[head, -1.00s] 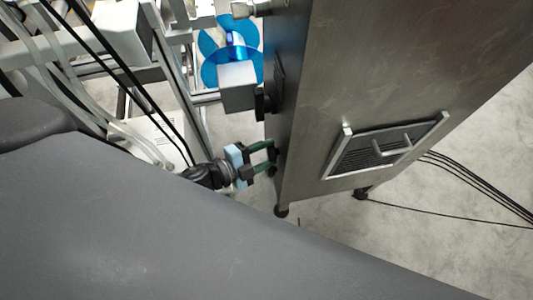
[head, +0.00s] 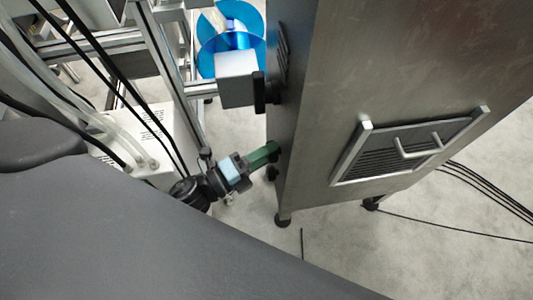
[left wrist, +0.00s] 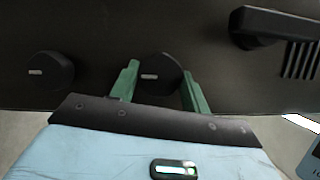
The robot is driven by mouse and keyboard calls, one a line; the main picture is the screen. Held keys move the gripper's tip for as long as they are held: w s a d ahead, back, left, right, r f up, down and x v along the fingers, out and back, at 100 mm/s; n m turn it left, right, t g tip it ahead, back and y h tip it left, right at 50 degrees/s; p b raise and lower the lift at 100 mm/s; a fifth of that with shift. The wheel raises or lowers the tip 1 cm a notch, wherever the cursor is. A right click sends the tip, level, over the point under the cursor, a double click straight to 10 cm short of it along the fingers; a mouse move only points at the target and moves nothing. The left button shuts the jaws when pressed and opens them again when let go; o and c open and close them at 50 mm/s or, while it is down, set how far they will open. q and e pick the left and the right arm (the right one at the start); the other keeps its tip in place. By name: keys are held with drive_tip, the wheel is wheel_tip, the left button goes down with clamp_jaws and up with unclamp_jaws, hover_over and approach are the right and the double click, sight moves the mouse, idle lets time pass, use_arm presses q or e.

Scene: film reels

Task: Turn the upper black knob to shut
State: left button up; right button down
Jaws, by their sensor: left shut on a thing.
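The upper black knob (left wrist: 160,75) is on the dark side panel of the metal cabinet (head: 400,70). It sits between the green fingers of my left gripper (left wrist: 160,88), which is shut on it. A short pale mark on its face lies level in the left wrist view. The lower black knob (left wrist: 50,71) is left of it in that view, free of the fingers, its pale mark also level. In the head view my left gripper (head: 272,152) reaches the cabinet's side edge, and its fingers hide the upper knob. My right gripper is in neither view.
A black handle (left wrist: 268,27) and vent slots are beside the upper knob on the panel. A grey box (head: 236,78) and blue reel (head: 214,42) stand left of the cabinet. Cables and a metal frame (head: 165,80) crowd the left.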

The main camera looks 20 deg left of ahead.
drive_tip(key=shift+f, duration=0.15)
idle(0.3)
use_arm(q)
drive_tip(key=o, duration=1)
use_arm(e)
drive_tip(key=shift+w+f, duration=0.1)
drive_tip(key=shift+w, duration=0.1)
use_arm(q)
drive_tip(key=v, duration=0.7)
drive_tip(key=shift+s+a, duration=0.15)
drive_tip(key=shift+s, duration=0.05)
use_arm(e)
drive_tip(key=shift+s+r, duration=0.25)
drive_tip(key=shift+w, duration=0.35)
use_arm(q)
drive_tip(key=shift+s+f, duration=0.1)
